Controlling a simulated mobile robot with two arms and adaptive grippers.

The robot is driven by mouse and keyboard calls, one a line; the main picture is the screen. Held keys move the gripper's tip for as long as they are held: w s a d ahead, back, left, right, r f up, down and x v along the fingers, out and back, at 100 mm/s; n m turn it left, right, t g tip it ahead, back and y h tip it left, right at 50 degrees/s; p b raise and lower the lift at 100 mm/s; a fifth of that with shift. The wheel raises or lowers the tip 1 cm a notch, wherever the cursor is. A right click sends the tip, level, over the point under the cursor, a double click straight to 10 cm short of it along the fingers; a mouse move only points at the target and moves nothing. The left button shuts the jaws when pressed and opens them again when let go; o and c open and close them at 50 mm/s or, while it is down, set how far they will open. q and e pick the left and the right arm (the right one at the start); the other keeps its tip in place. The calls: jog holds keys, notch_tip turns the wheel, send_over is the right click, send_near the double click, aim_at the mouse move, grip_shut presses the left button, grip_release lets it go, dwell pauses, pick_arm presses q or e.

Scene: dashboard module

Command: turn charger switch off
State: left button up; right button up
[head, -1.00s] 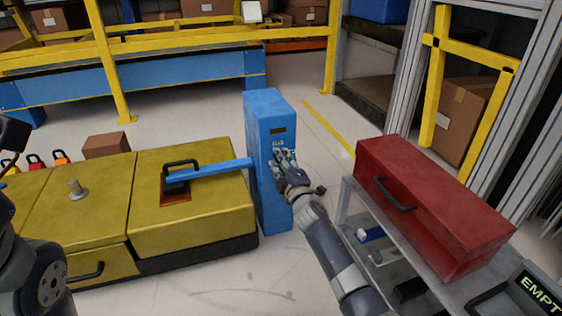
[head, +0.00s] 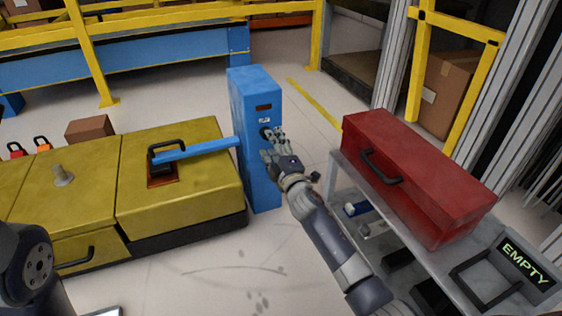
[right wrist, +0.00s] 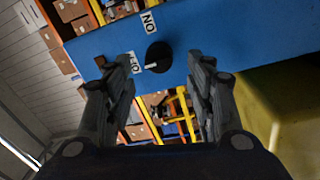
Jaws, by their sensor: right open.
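The charger is a tall blue box (head: 252,100) standing on the floor in the head view. Its switch is a round black knob (right wrist: 158,57) on the blue face, with an ON label (right wrist: 149,21) and an OFF label (right wrist: 135,62) beside it. A white mark on the knob is on the side near OFF. My right gripper (head: 272,143) is open in front of this face and partly covers the knob area in the head view. In the right wrist view its fingers (right wrist: 160,72) lie either side of the knob, with nothing held; contact cannot be told. My left gripper is out of view.
A blue arm (head: 210,151) joins the charger to a black-handled plug on a yellow unit (head: 190,205) at left. A red toolbox (head: 420,180) stands on a grey cart (head: 335,170) at right, close to my right arm. Open floor (head: 250,255) lies in front.

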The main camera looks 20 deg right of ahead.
jog(key=s, duration=0.7)
jog(key=shift+s+f, duration=0.2)
jog(key=shift+s, duration=0.2)
jog(key=shift+d, duration=0.1)
